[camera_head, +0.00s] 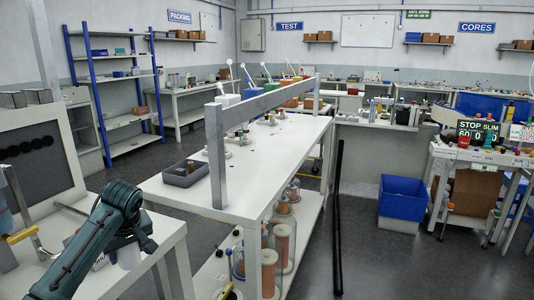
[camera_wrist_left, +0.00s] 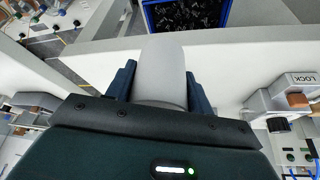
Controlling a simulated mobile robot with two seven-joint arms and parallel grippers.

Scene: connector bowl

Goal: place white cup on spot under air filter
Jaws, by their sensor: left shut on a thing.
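My left gripper (camera_head: 134,243) is low at the left in the head view, beside the front left corner of the long white table. It is shut on the white cup (camera_head: 128,259), which shows only in part below it. In the left wrist view the cup (camera_wrist_left: 164,68) sits between the two dark fingers of the left gripper (camera_wrist_left: 163,90). Orange cylinders under clear covers (camera_head: 282,243) stand on the table's lower shelf; I cannot tell whether one is the air filter. No marked spot is clear to me. My right gripper is not in view.
The long white table (camera_head: 262,158) carries a raised grey beam (camera_head: 262,103) along its length. A grey tray (camera_head: 185,173) lies near its left edge. A black pole (camera_head: 338,215) and a blue bin (camera_head: 402,200) are to the right. Floor between them is clear.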

